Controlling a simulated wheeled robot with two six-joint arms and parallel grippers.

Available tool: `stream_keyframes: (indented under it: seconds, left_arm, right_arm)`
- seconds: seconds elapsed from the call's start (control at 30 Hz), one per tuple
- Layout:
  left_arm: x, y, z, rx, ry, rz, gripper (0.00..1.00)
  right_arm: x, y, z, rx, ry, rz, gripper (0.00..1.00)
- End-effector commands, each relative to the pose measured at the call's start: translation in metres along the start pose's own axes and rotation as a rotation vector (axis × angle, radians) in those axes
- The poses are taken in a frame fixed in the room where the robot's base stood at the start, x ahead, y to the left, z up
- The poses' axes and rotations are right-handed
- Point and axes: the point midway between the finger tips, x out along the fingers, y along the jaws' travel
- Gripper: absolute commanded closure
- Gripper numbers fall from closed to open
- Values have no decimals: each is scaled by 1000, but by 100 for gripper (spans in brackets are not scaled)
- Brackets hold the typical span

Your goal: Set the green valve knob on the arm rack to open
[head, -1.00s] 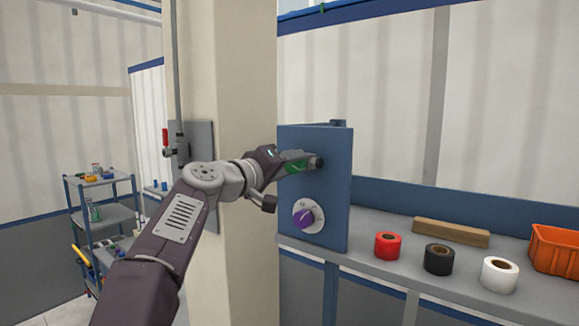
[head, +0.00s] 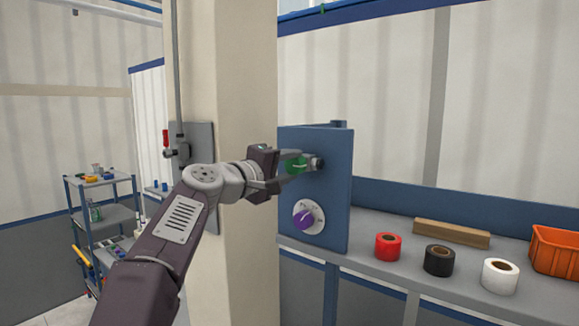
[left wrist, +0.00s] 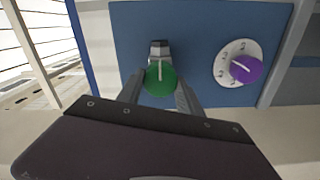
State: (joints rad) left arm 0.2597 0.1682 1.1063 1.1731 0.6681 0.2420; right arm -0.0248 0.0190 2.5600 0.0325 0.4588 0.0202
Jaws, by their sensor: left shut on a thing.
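The green valve knob (head: 297,164) sits on a grey fitting at the upper part of the blue panel (head: 337,215). My left gripper (head: 293,168) reaches in from the left and is shut on the knob. In the left wrist view the round green knob (left wrist: 160,82) lies between the two grey fingers, with a white line on its face running up the picture. The fingers hide parts of the knob in the head view. My right gripper is not in view.
A purple dial (head: 305,220) is below the knob on the same panel. Red (head: 388,247), black (head: 438,260) and white (head: 499,276) tape rolls, a wooden block (head: 450,232) and an orange bin (head: 556,250) are on the bench. A beige column (head: 245,80) stands behind my arm.

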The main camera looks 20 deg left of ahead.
Motion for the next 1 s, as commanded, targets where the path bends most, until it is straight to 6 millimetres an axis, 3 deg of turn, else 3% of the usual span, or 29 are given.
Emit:
stream_keyframes:
  seconds: [0.3, 0.33, 0.4, 0.77, 1.0]
  left_arm:
    - [0, 1, 0, -5, 0, 2, 98]
    - [0, 1, 0, -5, 0, 2, 52]
    - [0, 1, 0, -5, 0, 2, 36]
    - [-6, -2, 0, -2, 2, 2, 36]
    - [-58, -6, 0, -1, 6, 3, 36]
  right_arm:
    - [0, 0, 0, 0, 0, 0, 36]
    - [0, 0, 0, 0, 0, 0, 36]
    - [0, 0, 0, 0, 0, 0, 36]
    - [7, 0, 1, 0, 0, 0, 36]
    - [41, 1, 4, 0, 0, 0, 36]
